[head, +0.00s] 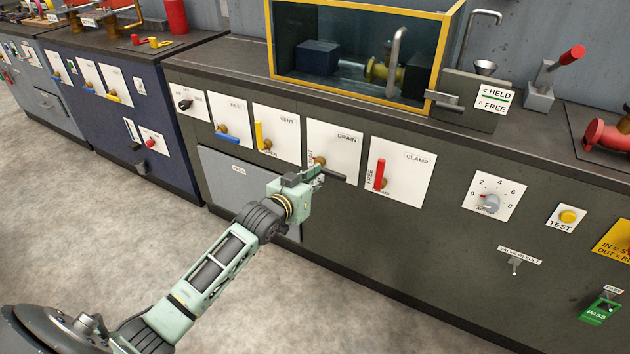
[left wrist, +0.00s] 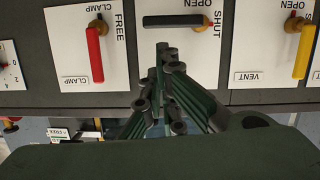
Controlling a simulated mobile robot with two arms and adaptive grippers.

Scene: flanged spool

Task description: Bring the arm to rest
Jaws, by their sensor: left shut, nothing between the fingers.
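My left arm comes in from the lower left of the head view. Its gripper (head: 318,173) is in front of the DRAIN plate (head: 335,144), shut and empty. In the left wrist view the closed fingers (left wrist: 165,50) point at the black drain handle (left wrist: 172,21), which lies level across its plate. I cannot tell whether the fingertips touch it. In the head view the gripper hides part of that handle (head: 334,178). My right gripper is not in view.
The yellow VENT handle (head: 259,136) and red CLAMP handle (head: 380,174) stand upright on neighbouring plates. Above, a yellow-framed glass tank (head: 350,88) sits on the counter. A dial (head: 490,202) and TEST button (head: 567,217) are further right. Open floor (head: 290,300) lies before the cabinets.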

